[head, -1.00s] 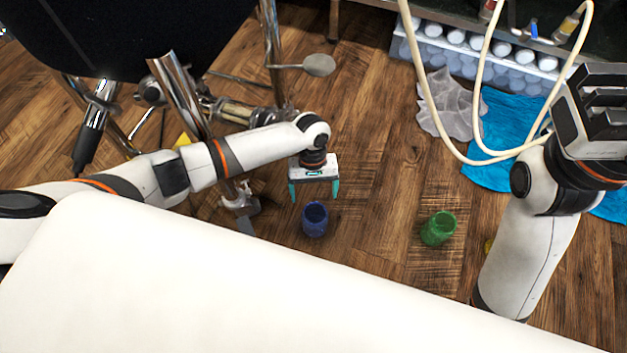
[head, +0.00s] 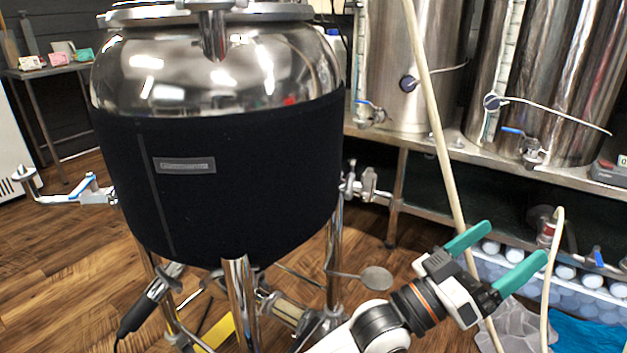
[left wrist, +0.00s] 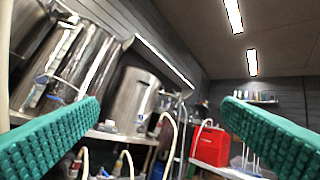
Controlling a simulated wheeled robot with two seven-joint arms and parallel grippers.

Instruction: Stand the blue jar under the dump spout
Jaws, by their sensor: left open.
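My left gripper (head: 513,243) is raised at the lower right of the head view, its two teal fingers apart and pointing up and right. Nothing is between them. The left wrist view shows the same open gripper (left wrist: 161,105) with only the distant room between the fingers. The blue jar is out of both current views. The big steel tank with a black jacket (head: 225,185) stands on metal legs. A pipe with a blue-handled valve (head: 88,190) sticks out at its left. Another valve (head: 367,185) is at its right. I cannot tell which outlet is the dump spout. My right gripper is out of view.
Tall steel vessels (head: 415,70) stand on a metal bench at the back right. A pale hose (head: 437,130) hangs in front of it, near my left gripper. A crate of white-capped bottles (head: 590,290) is under the bench. Wooden floor (head: 50,270) is clear at the left.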

